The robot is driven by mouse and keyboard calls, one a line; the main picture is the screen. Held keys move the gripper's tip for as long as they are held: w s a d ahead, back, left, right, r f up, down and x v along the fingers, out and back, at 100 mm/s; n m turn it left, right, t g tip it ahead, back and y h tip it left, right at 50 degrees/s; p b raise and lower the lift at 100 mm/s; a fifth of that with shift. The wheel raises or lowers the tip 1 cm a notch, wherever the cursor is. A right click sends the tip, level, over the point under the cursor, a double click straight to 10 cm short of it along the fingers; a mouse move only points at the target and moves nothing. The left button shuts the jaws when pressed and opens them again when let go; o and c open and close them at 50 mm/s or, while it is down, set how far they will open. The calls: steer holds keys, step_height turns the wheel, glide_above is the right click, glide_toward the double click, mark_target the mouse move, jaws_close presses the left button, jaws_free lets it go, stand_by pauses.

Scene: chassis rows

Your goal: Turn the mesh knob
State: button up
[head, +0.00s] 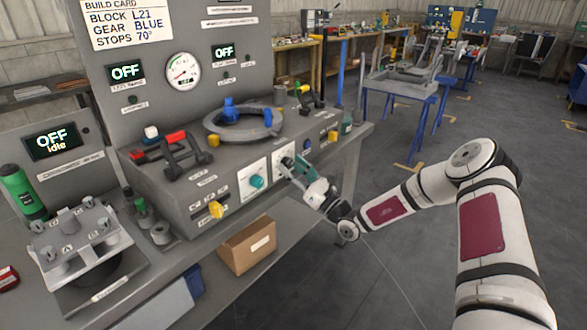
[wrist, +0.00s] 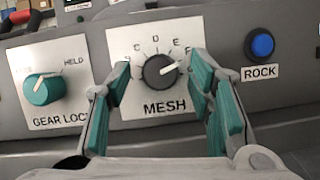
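The mesh knob (wrist: 160,72) is a dark round dial with a white pointer, on a white plate (wrist: 125,45) marked MESH. Its pointer aims right and slightly up, past the letter E; the mark there is partly hidden by my right finger. My gripper (wrist: 158,66) is open, with one teal-padded finger on each side of the knob. Gaps show between the fingers and the knob, and I see no contact. In the head view my gripper (head: 291,165) is at the front panel, covering most of the knob there.
Left of the mesh plate is the teal gear lock knob (wrist: 43,88); right is the blue ROCK button (wrist: 262,45). A yellow knob (head: 216,209) sits lower left on the panel. A cardboard box (head: 247,246) lies on the shelf below. Displays read OFF.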

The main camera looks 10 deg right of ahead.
steer(key=v, duration=1.2)
stand_by(0.3)
